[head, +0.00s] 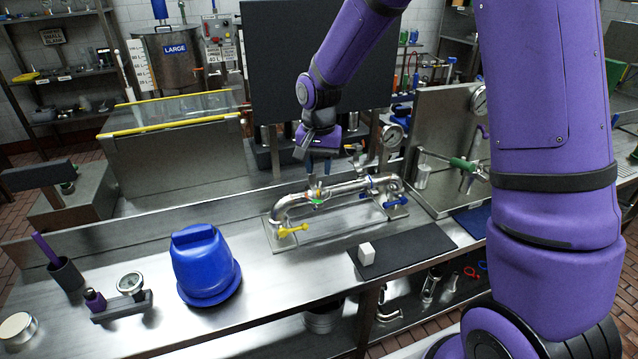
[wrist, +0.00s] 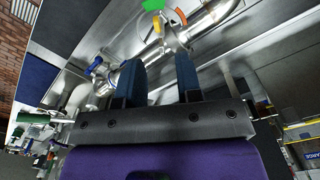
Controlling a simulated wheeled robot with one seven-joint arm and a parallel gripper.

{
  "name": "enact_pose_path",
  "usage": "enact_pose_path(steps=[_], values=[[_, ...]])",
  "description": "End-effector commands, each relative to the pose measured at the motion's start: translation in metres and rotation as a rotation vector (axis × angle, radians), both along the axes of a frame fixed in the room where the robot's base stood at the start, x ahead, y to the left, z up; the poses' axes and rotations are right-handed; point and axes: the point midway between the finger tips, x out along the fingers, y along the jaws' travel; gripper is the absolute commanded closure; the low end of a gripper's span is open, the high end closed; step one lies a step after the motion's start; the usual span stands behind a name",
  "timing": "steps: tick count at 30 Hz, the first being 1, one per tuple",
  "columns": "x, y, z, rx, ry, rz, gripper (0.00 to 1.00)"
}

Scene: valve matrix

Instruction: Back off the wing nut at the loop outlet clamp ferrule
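A bent steel pipe loop (head: 345,189) stands on a plate on the steel bench. A clamp with small green and orange parts (head: 317,199) sits on the pipe, below my gripper (head: 319,166). I cannot make out the wing nut's wings or which label the clamp carries. In the wrist view, my gripper (wrist: 156,58) has two blue fingers spread apart with nothing between them. The pipe (wrist: 205,20) and the green piece (wrist: 153,5) show beyond the fingertips. The fingers point down and appear above the clamp, apart from it.
A yellow valve handle (head: 292,230) and a blue handle (head: 396,202) stick out from the loop. A white block (head: 366,254) sits on a dark mat (head: 425,243). A gauge panel (head: 440,125) stands to the right.

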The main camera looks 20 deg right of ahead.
Motion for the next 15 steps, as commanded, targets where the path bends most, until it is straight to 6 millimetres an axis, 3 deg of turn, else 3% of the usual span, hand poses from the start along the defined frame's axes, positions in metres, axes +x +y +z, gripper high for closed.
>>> enact_pose_path(steps=[6, 15], values=[[0.000, 0.000, -0.035, 0.000, 0.002, 0.001, 0.67], [0.000, 0.000, -0.053, 0.000, 0.000, 0.001, 0.67]])
